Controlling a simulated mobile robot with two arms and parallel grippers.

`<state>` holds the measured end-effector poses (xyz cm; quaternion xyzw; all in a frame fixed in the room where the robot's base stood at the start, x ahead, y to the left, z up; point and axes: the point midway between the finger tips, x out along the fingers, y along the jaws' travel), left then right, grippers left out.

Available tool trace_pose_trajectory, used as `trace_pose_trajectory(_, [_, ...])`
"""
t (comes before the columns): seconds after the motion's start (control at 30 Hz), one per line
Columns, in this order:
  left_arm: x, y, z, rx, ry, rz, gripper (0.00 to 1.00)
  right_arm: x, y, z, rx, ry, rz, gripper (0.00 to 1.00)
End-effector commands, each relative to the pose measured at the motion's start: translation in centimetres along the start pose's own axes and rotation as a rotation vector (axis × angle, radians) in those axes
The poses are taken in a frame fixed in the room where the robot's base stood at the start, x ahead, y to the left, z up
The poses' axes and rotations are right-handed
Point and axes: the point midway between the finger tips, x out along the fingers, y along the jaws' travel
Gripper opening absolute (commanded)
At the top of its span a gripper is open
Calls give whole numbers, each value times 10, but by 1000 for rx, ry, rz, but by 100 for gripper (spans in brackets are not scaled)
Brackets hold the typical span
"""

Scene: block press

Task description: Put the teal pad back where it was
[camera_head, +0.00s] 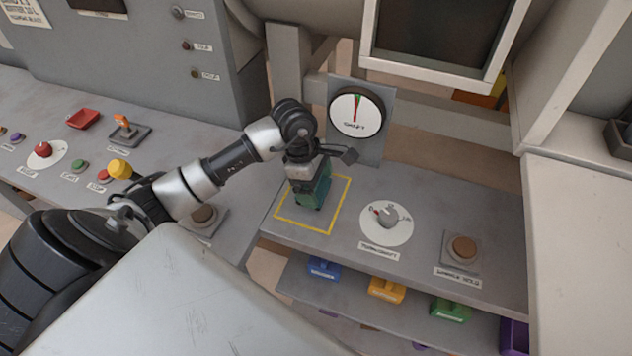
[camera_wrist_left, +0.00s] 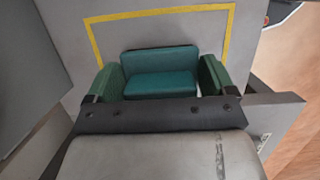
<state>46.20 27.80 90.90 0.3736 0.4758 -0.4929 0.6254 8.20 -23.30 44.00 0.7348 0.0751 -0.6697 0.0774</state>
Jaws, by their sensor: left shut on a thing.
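The teal pad (camera_head: 312,193) is a block at the yellow outlined square (camera_head: 326,226) on the grey bench. My left gripper (camera_head: 308,182) comes down over it from above and is shut on it. In the left wrist view the teal pad (camera_wrist_left: 160,73) lies between my left gripper's two green-faced fingers (camera_wrist_left: 160,82), inside the yellow outline (camera_wrist_left: 160,12). I cannot tell whether its underside touches the bench. My right gripper is not in view.
A dial gauge (camera_head: 357,113) stands behind the square. A rotary knob (camera_head: 387,220) and a brown button (camera_head: 463,248) are to its right. Blue (camera_head: 324,268), orange (camera_head: 386,289) and green (camera_head: 451,309) blocks sit on the lower shelf, with a purple one (camera_head: 515,336) at right.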

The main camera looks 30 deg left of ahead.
Motion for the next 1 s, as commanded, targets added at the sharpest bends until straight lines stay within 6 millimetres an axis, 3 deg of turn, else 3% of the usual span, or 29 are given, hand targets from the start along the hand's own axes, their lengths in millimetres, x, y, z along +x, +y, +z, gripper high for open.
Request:
trace_pose_trajectory(0.37, [8, 0, -2, 1, 1, 2, 62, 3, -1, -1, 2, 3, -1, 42])
trace_pose_trajectory(0.4, [8, 0, -2, 1, 1, 2, 86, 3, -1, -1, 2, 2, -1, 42])
trace_pose_trajectory(0.5, [8, 0, -2, 1, 1, 1, 100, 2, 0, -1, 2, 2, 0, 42])
trace_pose_trajectory(0.83, [1, 1, -2, 2, 1, 3, 100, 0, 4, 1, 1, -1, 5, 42])
trace_pose_trajectory(1.0, [-28, 2, -3, 3, 3, 8, 100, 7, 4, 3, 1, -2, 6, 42])
